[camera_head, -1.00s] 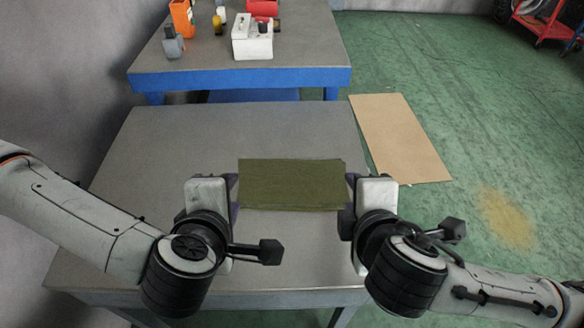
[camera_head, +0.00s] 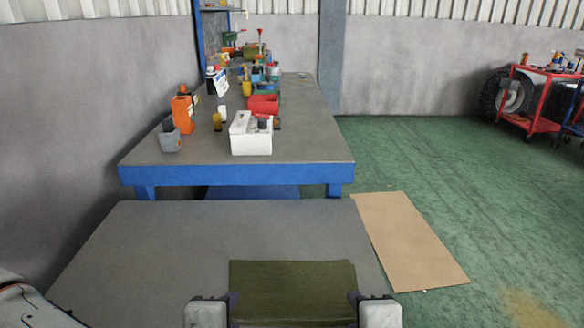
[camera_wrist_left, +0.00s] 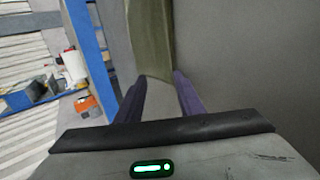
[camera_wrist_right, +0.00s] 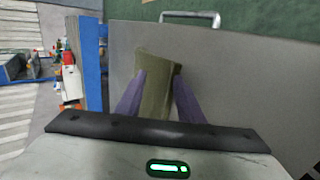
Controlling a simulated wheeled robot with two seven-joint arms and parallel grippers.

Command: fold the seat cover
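The olive-green seat cover (camera_head: 292,288) is a narrow, folded-looking rectangle over the grey table (camera_head: 225,225). I cannot tell whether it touches the tabletop. My left gripper (camera_wrist_left: 158,80) is at the cover's left end; its purple fingers stand apart, with the cover's end between or just beyond their tips. My right gripper (camera_wrist_right: 158,80) is at the right end, its fingers also apart with the cover between them. In the head view the white gripper bodies show at the bottom edge, and the cover's near edge is cut off.
Behind the table stands a blue-edged workbench (camera_head: 240,177) with an orange container (camera_head: 182,108), a white box (camera_head: 250,134) and a red bin (camera_head: 264,104). A tan sheet (camera_head: 408,240) lies on the green floor at the right. The table behind the cover is clear.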

